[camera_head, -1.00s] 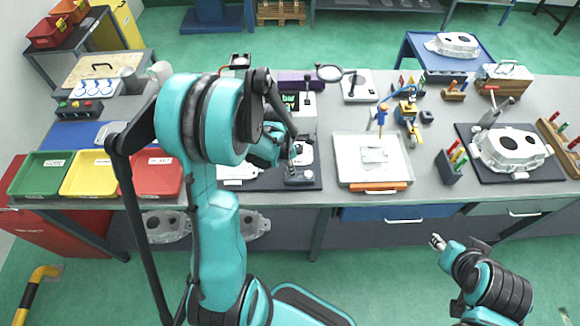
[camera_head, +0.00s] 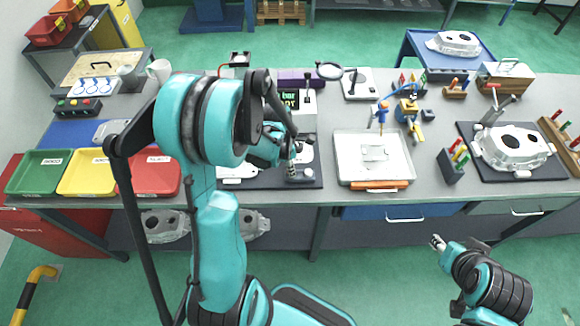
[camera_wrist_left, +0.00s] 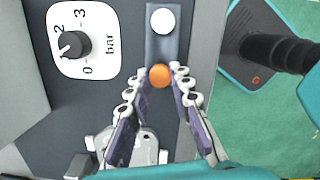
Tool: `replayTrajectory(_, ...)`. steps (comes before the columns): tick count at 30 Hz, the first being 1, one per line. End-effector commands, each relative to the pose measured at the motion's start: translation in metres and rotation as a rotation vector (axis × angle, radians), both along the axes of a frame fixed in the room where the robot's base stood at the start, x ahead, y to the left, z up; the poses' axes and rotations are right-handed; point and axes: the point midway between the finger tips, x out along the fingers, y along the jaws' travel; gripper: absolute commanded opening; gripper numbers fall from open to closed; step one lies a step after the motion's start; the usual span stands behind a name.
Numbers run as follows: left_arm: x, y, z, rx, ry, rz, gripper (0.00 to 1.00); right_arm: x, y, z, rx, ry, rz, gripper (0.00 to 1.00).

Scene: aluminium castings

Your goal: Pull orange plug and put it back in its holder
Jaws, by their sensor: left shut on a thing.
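The orange plug (camera_wrist_left: 160,76) sits between the fingertips of my left gripper (camera_wrist_left: 158,72) in the left wrist view. The gripper is shut on it. The plug is over a blue-grey strip (camera_wrist_left: 163,50), with a white round plug (camera_wrist_left: 163,22) farther along the same strip. I cannot tell whether the orange plug is seated or lifted. In the head view my left gripper (camera_head: 293,158) points down over the dark fixture board, and the orange plug is too small to make out. My right gripper (camera_head: 438,242) hangs in front of the bench, apart from everything; its jaw state is unclear.
A pressure dial (camera_wrist_left: 77,43) marked in bar is beside the strip. A silver casting (camera_wrist_left: 145,143) lies near the fingers. A white tray (camera_head: 350,165) is right of the fixture. Green, yellow and red bins (camera_head: 150,180) stand left.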

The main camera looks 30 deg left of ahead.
Motion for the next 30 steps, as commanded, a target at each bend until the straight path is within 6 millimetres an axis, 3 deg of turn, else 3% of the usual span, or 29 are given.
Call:
replayTrajectory(16, 0.000, 0.000, -0.015, 0.000, 0.000, 0.000, 0.12, 0.000, 0.000, -0.014, 0.000, 0.000, 0.000, 0.40)
replayTrajectory(17, 0.000, 0.000, -0.014, 0.000, 0.000, 0.000, 0.28, 0.000, 0.000, -0.013, 0.000, 0.000, 0.000, 0.40)
replayTrajectory(19, 0.000, 0.000, -0.013, 0.000, 0.000, 0.000, 0.45, 0.000, 0.000, -0.012, 0.000, 0.000, 0.000, 0.40)
replayTrajectory(30, -0.001, 0.000, -0.009, 0.000, 0.000, 0.000, 0.45, 0.000, 0.000, -0.012, 0.000, 0.000, 0.000, 0.40)
